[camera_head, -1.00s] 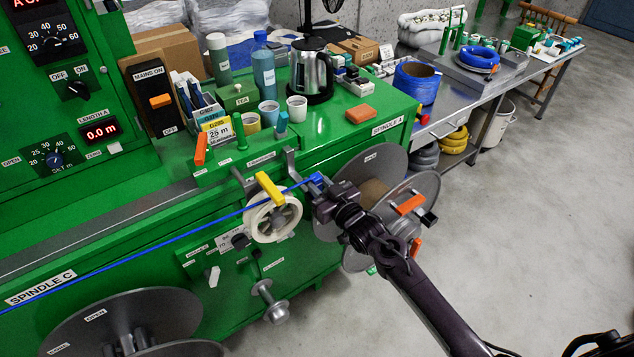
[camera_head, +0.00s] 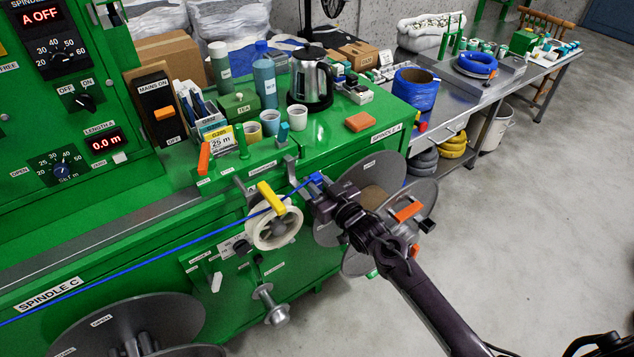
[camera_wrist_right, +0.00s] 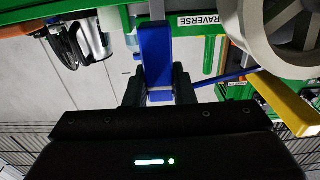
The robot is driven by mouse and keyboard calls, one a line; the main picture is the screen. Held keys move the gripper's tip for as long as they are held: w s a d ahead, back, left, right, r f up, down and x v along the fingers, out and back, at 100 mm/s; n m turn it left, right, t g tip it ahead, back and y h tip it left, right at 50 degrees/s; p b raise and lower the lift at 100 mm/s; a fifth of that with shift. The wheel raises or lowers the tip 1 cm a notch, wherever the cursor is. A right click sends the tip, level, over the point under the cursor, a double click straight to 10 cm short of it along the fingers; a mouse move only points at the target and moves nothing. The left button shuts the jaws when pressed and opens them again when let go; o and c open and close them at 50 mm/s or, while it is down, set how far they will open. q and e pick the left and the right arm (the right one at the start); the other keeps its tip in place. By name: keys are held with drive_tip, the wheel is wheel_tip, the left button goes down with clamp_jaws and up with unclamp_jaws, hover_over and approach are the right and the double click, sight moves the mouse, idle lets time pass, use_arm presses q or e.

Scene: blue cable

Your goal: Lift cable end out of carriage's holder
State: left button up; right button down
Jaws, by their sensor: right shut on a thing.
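The blue cable (camera_head: 150,262) runs taut from the left edge, past the white roller, to a blue cable end (camera_head: 316,179). My right gripper (camera_head: 314,187) is shut on this blue end, beside the carriage's grey upright holder (camera_head: 291,169). In the right wrist view the blue end (camera_wrist_right: 155,62) is a block between the dark fingers (camera_wrist_right: 158,95), with a grey bar (camera_wrist_right: 157,18) directly beyond it. I cannot tell whether block and bar touch.
The white roller (camera_head: 264,236) with a yellow lever (camera_head: 271,198) is close left of the gripper. A grey reel (camera_head: 385,165) is close on the right. Cups (camera_head: 297,116), a kettle (camera_head: 311,80) and an orange block (camera_head: 359,121) stand on the green machine top behind.

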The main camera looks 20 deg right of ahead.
drive_tip(key=shift+r+p, duration=0.9)
drive_tip(key=shift+r, duration=0.3)
